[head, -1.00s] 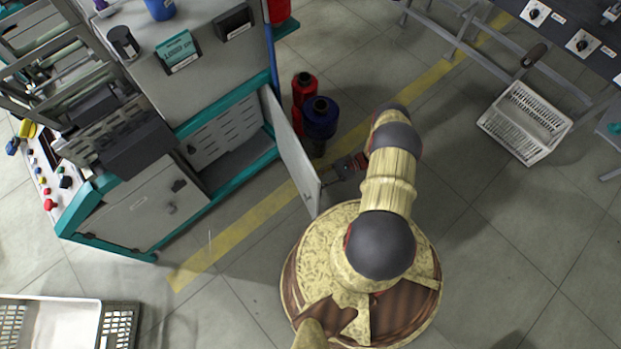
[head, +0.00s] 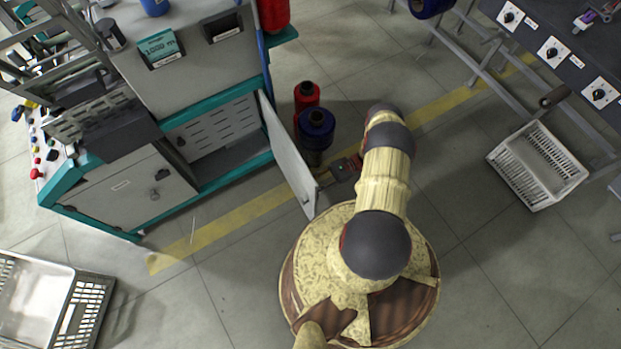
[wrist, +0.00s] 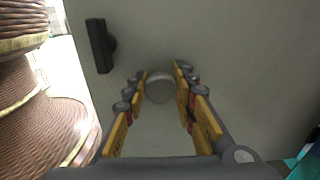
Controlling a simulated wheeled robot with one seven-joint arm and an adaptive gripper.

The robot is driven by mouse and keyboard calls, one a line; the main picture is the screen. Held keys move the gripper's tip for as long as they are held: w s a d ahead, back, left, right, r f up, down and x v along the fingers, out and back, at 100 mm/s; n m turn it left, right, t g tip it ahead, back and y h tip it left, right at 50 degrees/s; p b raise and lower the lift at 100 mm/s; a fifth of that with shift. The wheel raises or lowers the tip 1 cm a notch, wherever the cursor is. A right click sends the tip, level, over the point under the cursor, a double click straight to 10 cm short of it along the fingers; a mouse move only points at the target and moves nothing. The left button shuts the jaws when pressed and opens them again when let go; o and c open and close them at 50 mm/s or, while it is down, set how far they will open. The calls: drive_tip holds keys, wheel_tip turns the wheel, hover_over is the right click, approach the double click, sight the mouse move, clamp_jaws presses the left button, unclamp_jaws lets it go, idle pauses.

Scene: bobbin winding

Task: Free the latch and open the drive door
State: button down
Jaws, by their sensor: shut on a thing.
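The drive door (head: 287,155) is a pale grey panel hinged at the right end of the machine's (head: 187,70) front. It stands swung well out from the machine, with the compartment (head: 215,130) behind it uncovered. My gripper (head: 328,179) is at the door's free end. In the wrist view my gripper (wrist: 162,90) has its yellow-edged fingers on both sides of a round grey knob (wrist: 159,87) on the door face and is shut on it. A black latch handle (wrist: 99,45) sits on the door to the upper left of the knob, apart from the fingers.
A red spool (head: 306,96) and a dark blue spool (head: 316,128) stand on the floor close behind the door. A white basket (head: 538,166) is at the right, and a crate (head: 88,305) at the lower left. Floor between the door and that crate is clear.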

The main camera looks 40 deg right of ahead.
drive_tip(key=c, duration=1.5)
unclamp_jaws()
drive_tip(key=shift+c, duration=0.2)
drive_tip(key=shift+o, duration=0.3)
drive_tip(key=s+d, duration=0.1)
drive_tip(key=d, duration=1.1)
drive_tip(key=shift+s, duration=0.35)
drive_tip(key=shift+a, duration=0.1)
